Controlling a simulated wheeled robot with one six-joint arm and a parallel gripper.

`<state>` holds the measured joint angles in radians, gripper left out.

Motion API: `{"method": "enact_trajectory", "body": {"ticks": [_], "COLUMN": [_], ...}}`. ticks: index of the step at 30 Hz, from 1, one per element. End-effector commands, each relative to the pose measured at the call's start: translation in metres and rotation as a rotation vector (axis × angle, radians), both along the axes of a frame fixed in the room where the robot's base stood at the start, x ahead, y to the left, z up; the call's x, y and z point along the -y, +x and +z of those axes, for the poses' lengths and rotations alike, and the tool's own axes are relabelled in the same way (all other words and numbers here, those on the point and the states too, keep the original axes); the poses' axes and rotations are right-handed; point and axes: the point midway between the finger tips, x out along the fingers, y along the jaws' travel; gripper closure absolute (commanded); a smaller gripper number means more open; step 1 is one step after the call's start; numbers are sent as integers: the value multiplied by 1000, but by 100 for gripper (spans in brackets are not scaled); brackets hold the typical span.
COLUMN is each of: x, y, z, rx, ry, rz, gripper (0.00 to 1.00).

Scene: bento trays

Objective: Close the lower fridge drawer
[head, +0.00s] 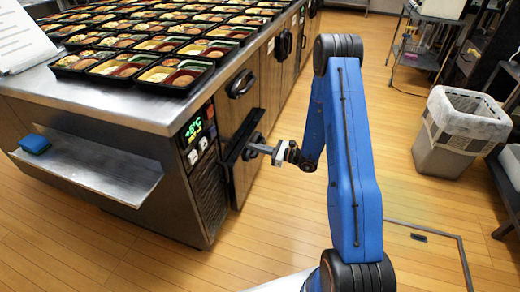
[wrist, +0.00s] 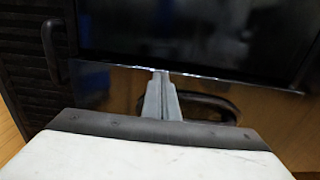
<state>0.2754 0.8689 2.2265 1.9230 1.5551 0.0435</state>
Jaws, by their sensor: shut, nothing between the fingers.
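The lower fridge drawer (head: 242,178) is in the side of the steel counter, below the upper drawer. A dark strip along its top shows it standing a little open. In the wrist view its front panel (wrist: 105,90) runs across the middle, with a dark gap above its bright top edge. My gripper (head: 252,150) is shut and empty, pointing at the drawer front near its top edge. Its fingers (wrist: 161,78) overlap the panel beside the black loop handle (wrist: 215,103), which they partly hide. I cannot tell whether the fingertips touch the panel.
The upper drawer's black handle (head: 241,83) is above. The control panel (head: 196,130) with a green display is to the left, and a steel shelf (head: 95,170) holds a blue sponge (head: 34,143). Bento trays (head: 150,75) cover the counter.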

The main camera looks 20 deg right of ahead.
Motion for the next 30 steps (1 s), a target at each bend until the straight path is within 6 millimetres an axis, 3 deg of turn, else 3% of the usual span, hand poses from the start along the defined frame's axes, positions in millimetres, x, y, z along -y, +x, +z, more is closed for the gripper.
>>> {"method": "enact_trajectory", "body": {"ticks": [14,24,30], "x": [-4,-38,-42], "y": [3,27,31], "z": [0,0,0], "rx": [0,-1,2], "ry": [0,-1,-1], "rz": [0,1,0], "gripper": [100,100,100]}}
